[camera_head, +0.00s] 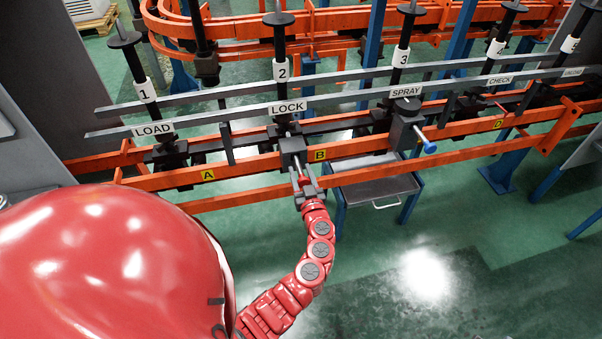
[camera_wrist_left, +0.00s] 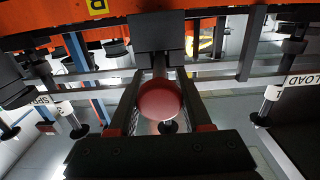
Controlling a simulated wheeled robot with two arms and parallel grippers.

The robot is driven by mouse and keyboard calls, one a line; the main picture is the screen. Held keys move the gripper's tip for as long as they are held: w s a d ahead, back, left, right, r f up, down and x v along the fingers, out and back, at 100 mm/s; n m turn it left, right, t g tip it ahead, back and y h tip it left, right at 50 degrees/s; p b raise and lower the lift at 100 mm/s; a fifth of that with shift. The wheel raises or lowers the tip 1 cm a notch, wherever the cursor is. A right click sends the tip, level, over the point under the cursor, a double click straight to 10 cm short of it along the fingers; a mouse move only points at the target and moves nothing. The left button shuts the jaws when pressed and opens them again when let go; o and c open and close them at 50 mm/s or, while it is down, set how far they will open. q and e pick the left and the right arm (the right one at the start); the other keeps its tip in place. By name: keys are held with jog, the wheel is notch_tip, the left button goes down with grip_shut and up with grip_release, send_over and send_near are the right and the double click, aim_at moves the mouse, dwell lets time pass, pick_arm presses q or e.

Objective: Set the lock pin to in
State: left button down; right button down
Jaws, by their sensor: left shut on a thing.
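The lock pin (camera_head: 302,180) has a red knob and sticks out towards me from a dark grey block (camera_head: 292,146) on the orange rail, below the LOCK sign (camera_head: 288,107). In the left wrist view the round red knob (camera_wrist_left: 160,100) is in the middle, with a short shaft running to the block (camera_wrist_left: 155,38). My left gripper (camera_head: 306,187) is shut on the knob, one finger on each side. The gripper partly hides the pin in the head view. How far the pin is in cannot be told exactly. My right gripper is not in view.
Orange rails (camera_head: 240,192) run across in front of me, with numbered black spindles standing behind. To the right, a grey block with a blue-ended handle (camera_head: 430,147) sits below the SPRAY sign. A grey cart (camera_head: 372,190) stands under the rail. The green floor in front is clear.

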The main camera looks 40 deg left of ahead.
aim_at(299, 164)
pick_arm(q)
jog(key=b+x, duration=0.2)
jog(key=x, duration=0.1)
jog(key=shift+f+b, duration=0.25)
jog(key=shift+b, duration=0.15)
jog(key=shift+w+r, duration=0.1)
jog(key=shift+r, duration=0.25)
jog(key=c, duration=0.6)
grip_release()
jog(key=shift+o, duration=1.2)
jog(key=shift+a, duration=0.15)
jog(key=b+v, duration=0.2)
jog(key=v, duration=1.5)
